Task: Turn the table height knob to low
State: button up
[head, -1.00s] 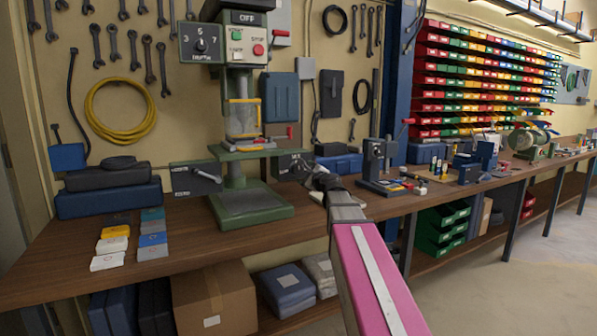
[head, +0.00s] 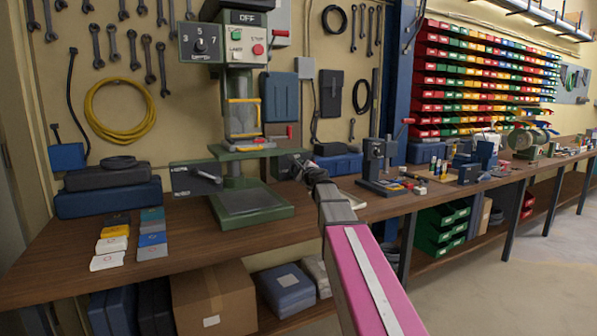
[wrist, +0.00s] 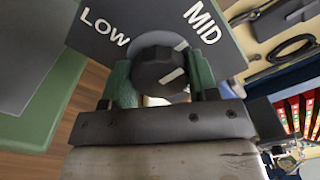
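The dark round table height knob (wrist: 152,68) sits on a grey plate lettered LOW and MID in the wrist view. A white line on the knob lies on its lower right side, away from LOW. My gripper (wrist: 160,82) is open, its two green fingers spread to either side of the knob. I cannot tell whether the fingers touch it. In the head view, my gripper (head: 304,170) is at the small dark box (head: 285,164) on the right of the green drill press (head: 250,205); the knob is hidden there.
Another dark control box (head: 193,180) is on the press's left. A small dark machine (head: 375,165) stands to the right on the wooden bench (head: 60,260).

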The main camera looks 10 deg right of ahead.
jog(key=shift+n, duration=0.3)
jog(key=n, duration=0.4)
jog(key=shift+n, duration=0.3)
jog(key=shift+o, duration=0.6)
jog(key=n, duration=0.5)
jog(key=shift+r, duration=0.15)
jog(key=n, duration=0.5)
jog(key=shift+w, duration=0.1)
jog(key=shift+a+n, duration=0.1)
jog(key=shift+n, duration=2.2)
jog(key=shift+c, duration=0.3)
